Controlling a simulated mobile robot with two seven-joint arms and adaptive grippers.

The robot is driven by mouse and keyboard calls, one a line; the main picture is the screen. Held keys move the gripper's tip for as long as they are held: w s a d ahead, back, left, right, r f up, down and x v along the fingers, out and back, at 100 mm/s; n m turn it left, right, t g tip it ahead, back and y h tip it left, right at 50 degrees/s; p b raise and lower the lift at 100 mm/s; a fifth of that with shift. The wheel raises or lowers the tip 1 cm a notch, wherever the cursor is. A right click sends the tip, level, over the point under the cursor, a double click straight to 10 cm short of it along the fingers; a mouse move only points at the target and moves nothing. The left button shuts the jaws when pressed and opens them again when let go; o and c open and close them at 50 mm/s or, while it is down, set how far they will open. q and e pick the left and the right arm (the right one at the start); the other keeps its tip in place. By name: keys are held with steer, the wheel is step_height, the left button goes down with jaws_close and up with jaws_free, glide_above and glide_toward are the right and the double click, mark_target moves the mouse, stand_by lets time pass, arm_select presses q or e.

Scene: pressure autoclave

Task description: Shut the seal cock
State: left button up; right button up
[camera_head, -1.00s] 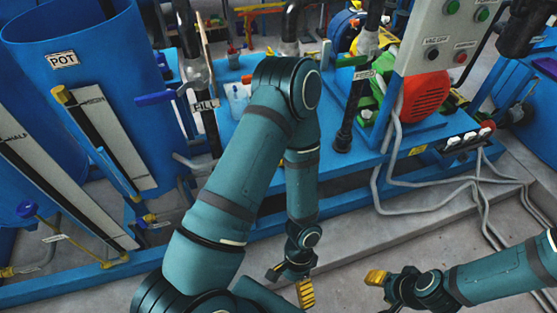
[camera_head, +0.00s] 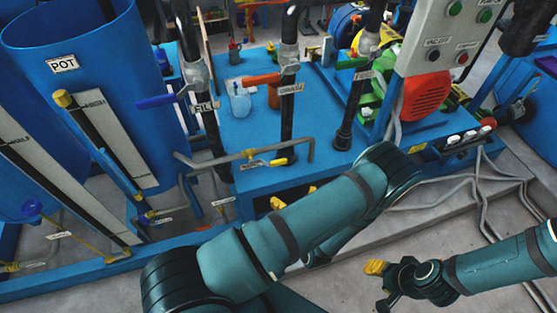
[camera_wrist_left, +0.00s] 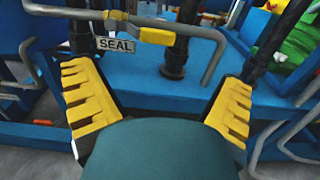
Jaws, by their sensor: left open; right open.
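The seal cock (camera_head: 277,162) has a yellow handle lying roughly along a thin grey pipe at the front of the blue skid. In the left wrist view the yellow handle (camera_wrist_left: 157,38) is at upper centre, beside a white SEAL label (camera_wrist_left: 115,45). My left gripper (camera_head: 293,197) is open and empty, below and apart from the cock. My own arm hides part of it in the head view. In the left wrist view its yellow-padded fingers (camera_wrist_left: 160,100) are spread wide, with the handle beyond them. My right gripper (camera_head: 380,284) is open and empty at lower right, over the floor.
The blue skid (camera_head: 262,180) carries upright dark pipes, including a DRAIN-like labelled one with an orange handle (camera_head: 262,80). The blue POT tank (camera_head: 95,40) stands at left. Grey hoses (camera_head: 480,200) lie on the right floor. The grey floor between the arms is clear.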

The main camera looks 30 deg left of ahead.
mark_target(279, 163)
arm_select(q)
steer(key=b+x, duration=0.1)
steer(key=x, duration=1.2)
steer(key=shift+a, duration=0.15)
steer(key=shift+f, duration=0.1)
steer(key=c, duration=1.3)
